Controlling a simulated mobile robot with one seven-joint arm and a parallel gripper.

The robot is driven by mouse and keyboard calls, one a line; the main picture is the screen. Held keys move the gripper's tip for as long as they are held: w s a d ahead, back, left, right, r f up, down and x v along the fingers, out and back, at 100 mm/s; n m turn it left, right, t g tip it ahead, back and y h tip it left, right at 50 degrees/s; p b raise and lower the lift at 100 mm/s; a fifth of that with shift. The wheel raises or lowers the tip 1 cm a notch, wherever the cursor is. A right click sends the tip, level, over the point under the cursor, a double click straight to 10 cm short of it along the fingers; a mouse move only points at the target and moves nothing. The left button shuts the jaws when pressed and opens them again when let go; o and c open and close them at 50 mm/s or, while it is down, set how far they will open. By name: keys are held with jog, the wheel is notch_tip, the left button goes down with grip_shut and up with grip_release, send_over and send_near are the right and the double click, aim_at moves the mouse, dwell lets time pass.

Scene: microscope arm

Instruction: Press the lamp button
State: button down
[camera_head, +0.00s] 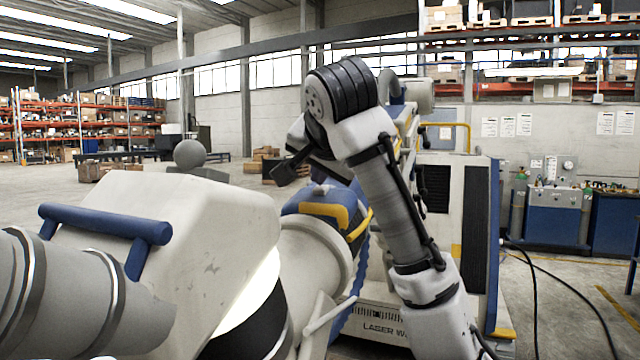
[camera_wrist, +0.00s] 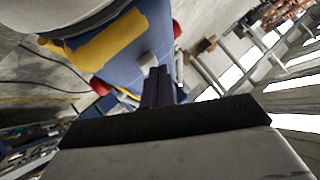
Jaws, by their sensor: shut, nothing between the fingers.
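A small light-grey button (camera_wrist: 147,61) stands up from a blue surface with yellow patches (camera_wrist: 100,45) in the wrist view. It looks like the lamp button. The dark fingers of my gripper (camera_wrist: 161,72) are together and empty, with their tips close beside the button in the picture; I cannot tell whether they touch it. In the head view, a grey knob (camera_head: 320,190) on the blue and yellow section (camera_head: 325,210) appears to be the same button. The dark end of my arm hangs above and left of it there, and the fingertips are not clear.
A big white housing (camera_head: 180,235) with a blue handle (camera_head: 105,228) fills the lower left. A bright white band (camera_head: 252,292) shows below it. Red parts (camera_wrist: 100,86) lie near the button. A white cabinet (camera_head: 470,215) stands behind my arm. Open floor lies at the far left.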

jog(key=shift+s+r, duration=0.1)
jog(key=shift+r, duration=0.25)
jog(key=shift+r+p, duration=0.1)
jog(key=shift+p, duration=0.2)
jog(key=shift+s+a+r+p, duration=0.1)
jog(key=shift+s+r+p, duration=0.05)
jog(key=shift+r+p, duration=0.45)
jog(key=shift+s+a+r+p, duration=0.15)
jog(key=shift+r+p, duration=0.2)
jog(key=shift+r, duration=0.45)
jog(key=r, duration=0.3)
jog(key=shift+s, duration=0.4)
jog(key=shift+a+f, duration=0.1)
jog(key=shift+f, duration=0.05)
